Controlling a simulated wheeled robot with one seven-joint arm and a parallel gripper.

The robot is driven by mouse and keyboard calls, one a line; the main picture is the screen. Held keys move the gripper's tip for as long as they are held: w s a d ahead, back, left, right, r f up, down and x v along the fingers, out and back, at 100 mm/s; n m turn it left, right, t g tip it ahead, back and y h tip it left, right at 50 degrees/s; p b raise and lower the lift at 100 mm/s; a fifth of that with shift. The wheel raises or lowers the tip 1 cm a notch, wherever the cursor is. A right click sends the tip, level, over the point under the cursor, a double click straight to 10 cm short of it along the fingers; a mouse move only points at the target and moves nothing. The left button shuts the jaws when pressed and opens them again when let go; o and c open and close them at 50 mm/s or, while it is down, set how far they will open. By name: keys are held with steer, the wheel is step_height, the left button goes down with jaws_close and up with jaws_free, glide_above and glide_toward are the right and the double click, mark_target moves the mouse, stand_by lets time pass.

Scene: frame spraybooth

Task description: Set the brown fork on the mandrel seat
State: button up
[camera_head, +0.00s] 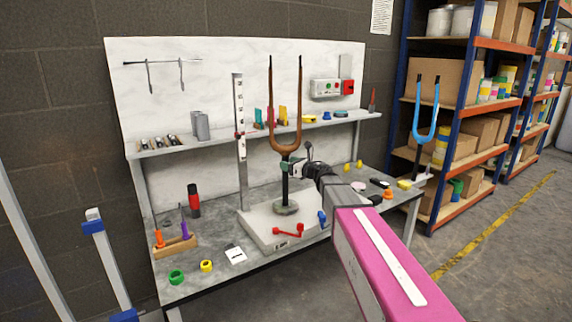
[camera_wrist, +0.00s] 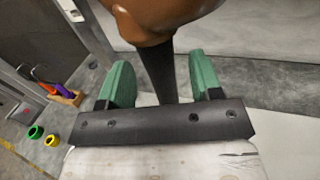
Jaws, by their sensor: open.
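The brown fork (camera_head: 299,100) stands upright with its two prongs up, above the white base plate (camera_head: 257,226) on the bench. Below its crown a dark stem (camera_head: 285,190) runs down to a round grey-green seat (camera_head: 286,207). I cannot tell where the fork's own tube ends and any mandrel begins. My gripper (camera_head: 291,168) is just under the crown. In the wrist view the brown crown (camera_wrist: 165,22) is overhead, and the dark stem (camera_wrist: 158,75) passes between the green fingers of my gripper (camera_wrist: 159,62). The fingers are open, with a gap on each side.
A measuring column (camera_head: 240,140) rises left of the fork. A red handle (camera_head: 288,231) lies on the plate's front. A tool block (camera_head: 175,245) and small rings sit at the bench's left. A blue fork (camera_head: 425,112) stands at the right. A shelf (camera_head: 220,138) runs behind.

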steer(key=v, duration=0.8)
steer(key=shift+s+d, duration=0.2)
steer(key=shift+d, duration=0.1)
steer(key=d+f+m+t+h, duration=0.5)
steer(key=d+m+h, duration=0.4)
steer(key=m, duration=0.8)
steer(key=s+d+f+m+g+h, duration=0.45)
steer(key=d+f+m+h, duration=0.45)
steer(key=m, duration=0.6)
steer(key=s+a+f+m+g+y, duration=0.1)
steer(key=s+f+m+g+y, duration=0.1)
steer(key=s+f+m+g, duration=0.4)
steer(key=s+a+f+m+g+y, duration=0.2)
steer(key=s+f+m+g, duration=0.4)
steer(key=s, duration=1)
step_height(320, 180, down, 2)
steer(key=shift+s+f+m, duration=0.15)
steer(key=shift+s+m, duration=0.15)
steer(key=shift+m, duration=0.8)
